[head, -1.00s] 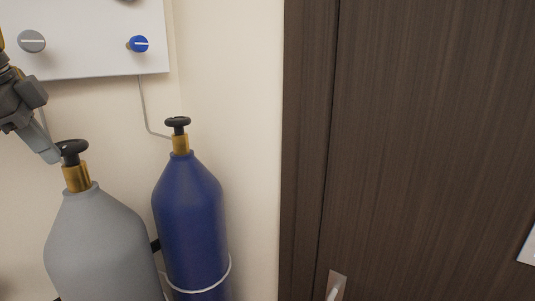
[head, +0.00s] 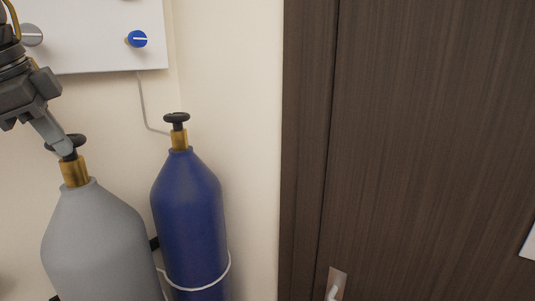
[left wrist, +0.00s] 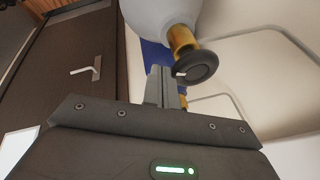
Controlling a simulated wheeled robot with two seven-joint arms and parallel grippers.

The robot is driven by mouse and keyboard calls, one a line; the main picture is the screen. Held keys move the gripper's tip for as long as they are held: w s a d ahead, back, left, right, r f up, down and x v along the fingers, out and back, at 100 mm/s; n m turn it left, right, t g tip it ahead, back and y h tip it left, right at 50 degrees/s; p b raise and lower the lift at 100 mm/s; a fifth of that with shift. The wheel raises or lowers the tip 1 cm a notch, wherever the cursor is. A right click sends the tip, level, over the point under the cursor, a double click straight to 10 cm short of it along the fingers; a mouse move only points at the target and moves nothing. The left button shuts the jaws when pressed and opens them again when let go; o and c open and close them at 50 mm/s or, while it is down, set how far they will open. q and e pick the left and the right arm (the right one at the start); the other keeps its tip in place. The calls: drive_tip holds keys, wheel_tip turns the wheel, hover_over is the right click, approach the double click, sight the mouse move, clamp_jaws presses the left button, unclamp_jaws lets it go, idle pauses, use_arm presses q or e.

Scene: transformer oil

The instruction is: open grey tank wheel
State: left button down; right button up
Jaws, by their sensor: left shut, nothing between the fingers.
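The grey tank (head: 98,245) stands at the lower left in the head view, with a brass neck (head: 75,171) and a black wheel (head: 75,138) on top. In the left wrist view the black wheel (left wrist: 196,67) and brass valve (left wrist: 181,37) show beyond the fingers. My left gripper (head: 66,149) is shut and empty, with its fingertips at the wheel, overlapping it in the head view. In the left wrist view the shut fingers (left wrist: 166,82) lie right beside the wheel's rim; I cannot tell whether they touch. My right gripper is not in view.
A blue tank (head: 190,225) with its own black wheel (head: 177,117) stands just right of the grey one. A white panel (head: 95,55) with a grey knob (head: 32,34) and a blue knob (head: 137,39) hangs above. A dark door (head: 430,150) is at right.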

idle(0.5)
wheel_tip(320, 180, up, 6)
drive_tip(key=p, duration=0.6)
